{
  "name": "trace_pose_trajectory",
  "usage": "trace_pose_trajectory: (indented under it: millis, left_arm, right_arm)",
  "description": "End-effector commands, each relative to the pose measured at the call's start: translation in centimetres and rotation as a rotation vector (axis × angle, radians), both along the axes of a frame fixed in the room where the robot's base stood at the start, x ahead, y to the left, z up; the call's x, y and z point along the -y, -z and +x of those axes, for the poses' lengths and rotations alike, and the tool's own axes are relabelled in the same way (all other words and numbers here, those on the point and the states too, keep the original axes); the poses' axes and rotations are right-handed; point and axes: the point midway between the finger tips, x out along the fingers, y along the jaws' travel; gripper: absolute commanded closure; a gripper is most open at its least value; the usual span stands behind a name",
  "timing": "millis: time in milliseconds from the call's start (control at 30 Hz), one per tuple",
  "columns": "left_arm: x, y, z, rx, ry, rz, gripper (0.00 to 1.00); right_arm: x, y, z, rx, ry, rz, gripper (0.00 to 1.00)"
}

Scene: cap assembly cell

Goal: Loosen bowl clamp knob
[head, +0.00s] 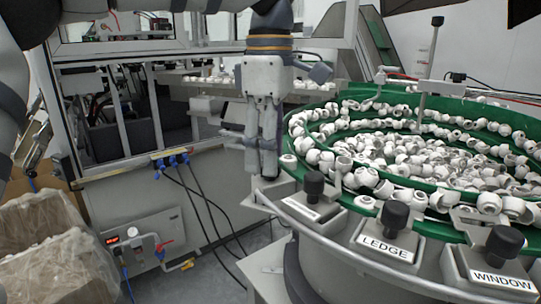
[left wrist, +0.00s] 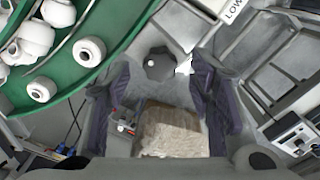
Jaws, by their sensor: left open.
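My left gripper (head: 262,168) points down at the left edge of the bowl feeder in the head view. In the left wrist view its two dark fingers (left wrist: 160,105) are apart with nothing held. A dark round knob (left wrist: 160,63) shows beyond and between the fingertips, apart from them. In the head view, black knobs stand along the bowl's near rim: one with a label too small to read (head: 313,185), one at LEDGE (head: 395,218) and one at WINDOW (head: 504,243). I cannot tell which of these, if any, is the knob between the fingers. My right gripper is out of view.
The green bowl (head: 298,146) holds many white caps. A cardboard box with a clear liner (head: 45,240) stands at lower left. A machine cabinet (head: 150,215) with blue plugs and cables is behind.

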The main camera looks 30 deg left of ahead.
Motion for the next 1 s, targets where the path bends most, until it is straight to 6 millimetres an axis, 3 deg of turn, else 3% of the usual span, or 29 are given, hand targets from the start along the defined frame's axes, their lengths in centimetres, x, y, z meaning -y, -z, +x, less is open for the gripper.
trace_pose_trajectory:
  millis: [133,367,600,1000]
  left_arm:
    - [-0.02,1.17,-0.02,0.002,-0.001,-0.001,0.51]
    - [-0.02,1.32,-0.01,0.002,-0.001,0.000,0.51]
    - [-0.03,1.31,-0.01,0.002,0.000,0.000,0.99]
    - [-0.02,1.34,-0.01,0.001,-0.064,0.001,0.99]
  right_arm:
    - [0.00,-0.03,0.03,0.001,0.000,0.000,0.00]
    - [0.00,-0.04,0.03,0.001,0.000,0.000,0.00]
    - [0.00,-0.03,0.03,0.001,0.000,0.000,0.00]
    - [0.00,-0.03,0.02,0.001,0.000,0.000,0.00]
